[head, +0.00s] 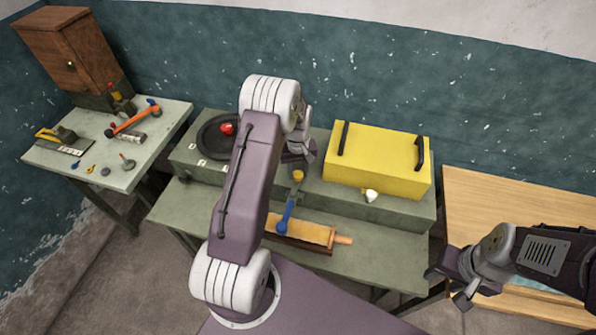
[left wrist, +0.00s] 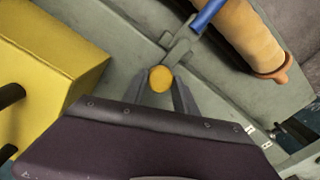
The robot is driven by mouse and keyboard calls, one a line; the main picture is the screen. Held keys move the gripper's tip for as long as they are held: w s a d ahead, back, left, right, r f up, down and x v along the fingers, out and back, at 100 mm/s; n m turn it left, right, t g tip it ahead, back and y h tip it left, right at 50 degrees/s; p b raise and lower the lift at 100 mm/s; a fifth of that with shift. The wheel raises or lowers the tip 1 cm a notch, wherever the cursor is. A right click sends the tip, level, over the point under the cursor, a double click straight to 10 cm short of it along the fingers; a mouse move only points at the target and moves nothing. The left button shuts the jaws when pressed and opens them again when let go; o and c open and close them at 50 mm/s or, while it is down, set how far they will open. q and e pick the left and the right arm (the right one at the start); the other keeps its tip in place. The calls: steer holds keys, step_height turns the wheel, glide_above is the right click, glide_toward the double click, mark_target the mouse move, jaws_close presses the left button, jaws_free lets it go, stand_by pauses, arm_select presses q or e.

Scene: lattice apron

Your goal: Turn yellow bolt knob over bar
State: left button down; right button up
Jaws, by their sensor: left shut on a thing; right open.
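The yellow bolt knob (head: 298,176) is on the front of the green bench's raised step, below my left gripper (head: 298,162). In the left wrist view the round knob (left wrist: 160,79) sits between the two fingertips, and the left gripper (left wrist: 161,92) is shut on it. A grey metal piece (left wrist: 180,48), perhaps the bar, lies just beyond the knob and leads to a blue handle (head: 286,217). I cannot tell whether the knob is over it. My right gripper (head: 448,287) is open and empty at the bench's right end.
A yellow box (head: 376,158) with black handles stands right of the knob. A white knob (head: 371,195) is under the box. A black dish with a red knob (head: 227,128) is at left. Tables stand either side.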

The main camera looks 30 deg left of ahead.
mark_target(298, 173)
arm_select(q)
steer(key=shift+w+r, duration=0.15)
steer(key=shift+w, duration=0.05)
steer(key=c, duration=1.3)
jaws_free()
steer(key=o, duration=0.3)
steer(key=shift+o, duration=0.2)
steer(key=shift+s, duration=0.15)
step_height(298, 173, up, 9)
steer(key=b, duration=0.1)
